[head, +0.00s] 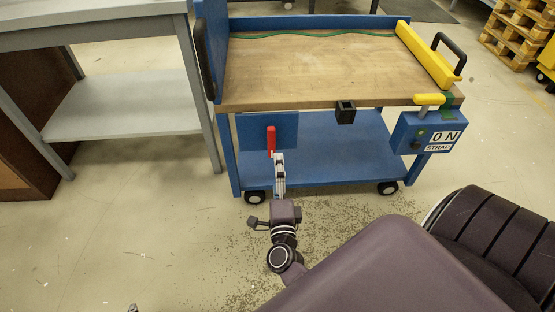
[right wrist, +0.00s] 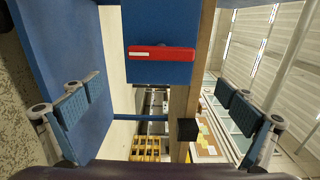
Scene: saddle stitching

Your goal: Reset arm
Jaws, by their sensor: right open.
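A red lever (head: 271,139) stands on a blue panel (head: 286,128) at the front left of the blue cart, under the wooden top. It also shows in the right wrist view (right wrist: 162,54), lying across its blue panel. My right gripper (head: 279,158) is just below and in front of the lever in the head view. In the right wrist view my right gripper (right wrist: 160,100) is wide open, its two padded fingers far apart with nothing held between them. The lever lies ahead, beyond the fingers. My left gripper cannot be made out.
The blue cart's wooden top (head: 310,68) carries a green strand and a yellow bar (head: 425,54). A blue strap box (head: 427,133) hangs at its right, a black block (head: 345,112) at its front edge. A grey table (head: 120,105) stands left. Floor in front is clear.

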